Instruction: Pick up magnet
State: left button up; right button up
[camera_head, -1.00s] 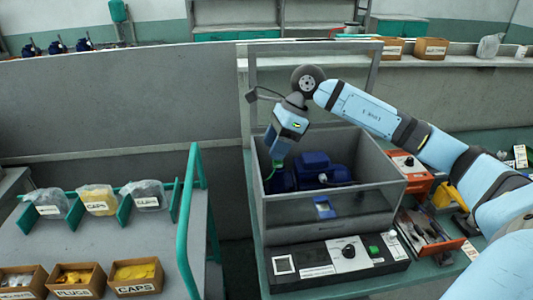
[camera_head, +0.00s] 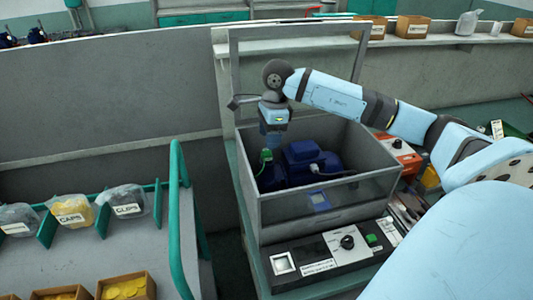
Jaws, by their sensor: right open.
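I cannot clearly pick out the magnet in this view. An open-topped grey test box with a clear front (camera_head: 325,212) stands on the bench, with a dark blue pump (camera_head: 306,160) inside. A small green part (camera_head: 266,155) shows at the pump's left side, below my gripper; I cannot tell what it is. My right gripper (camera_head: 271,141) is open and points down into the left part of the box, just above the green part. Its fingertips are small and partly lost against the dark blue shapes. My left gripper is out of view.
A control panel with a black knob (camera_head: 347,242) lies before the box. An orange unit (camera_head: 399,151) stands to its right, partly behind my arm. A green rail (camera_head: 180,220) and clear bags (camera_head: 125,200) are at left. Cardboard boxes (camera_head: 414,28) sit on the back shelf.

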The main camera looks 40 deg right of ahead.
aim_at(267, 151)
jog(key=f, duration=0.2)
jog(key=a+f, duration=0.1)
jog(key=f, duration=0.2)
jog(key=shift+r, duration=0.1)
jog(key=c, duration=1)
jog(key=shift+c, duration=0.2)
jog(key=shift+r, duration=0.1)
